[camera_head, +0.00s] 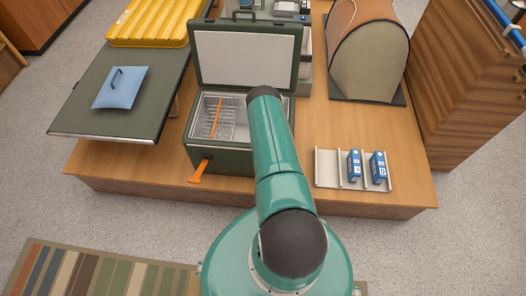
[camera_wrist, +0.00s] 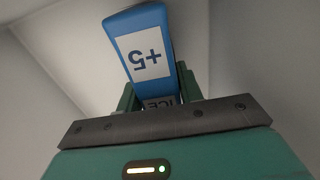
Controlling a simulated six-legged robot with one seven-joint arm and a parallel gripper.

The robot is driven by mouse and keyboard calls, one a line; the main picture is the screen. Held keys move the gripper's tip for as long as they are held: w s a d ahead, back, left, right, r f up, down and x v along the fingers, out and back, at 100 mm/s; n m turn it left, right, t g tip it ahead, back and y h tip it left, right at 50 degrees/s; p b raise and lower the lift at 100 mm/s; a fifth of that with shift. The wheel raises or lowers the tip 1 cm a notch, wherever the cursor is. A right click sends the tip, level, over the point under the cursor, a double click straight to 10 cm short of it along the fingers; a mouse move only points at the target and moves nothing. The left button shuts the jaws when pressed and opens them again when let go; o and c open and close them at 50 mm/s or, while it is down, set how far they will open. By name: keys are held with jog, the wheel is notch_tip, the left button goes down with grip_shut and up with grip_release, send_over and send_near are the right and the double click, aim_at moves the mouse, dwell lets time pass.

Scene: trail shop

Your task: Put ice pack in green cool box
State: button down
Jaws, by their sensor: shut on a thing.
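The green cool box (camera_head: 228,161) stands open on the wooden table, its white-lined lid (camera_head: 246,60) raised at the back. A wire basket (camera_head: 222,119) with an orange handle shows inside its left part. In the wrist view, my gripper (camera_wrist: 159,92) is shut on a blue ice pack (camera_wrist: 140,45) with a white label reading "+5". Plain pale walls surround the pack there. In the head view, my arm reaches over the box's right part and hides the gripper and the held pack.
Two more blue packs (camera_head: 354,166) stand in a white rack (camera_head: 328,168) at right, its left slot empty. A blue pouch (camera_head: 121,88) lies on a dark green board (camera_head: 122,121) at left. An orange latch (camera_head: 200,171) juts from the box front. A dome-shaped tent (camera_head: 368,62) stands at back right.

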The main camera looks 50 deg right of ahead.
jog(key=shift+f, duration=0.15)
jog(key=c, duration=0.9)
grip_release()
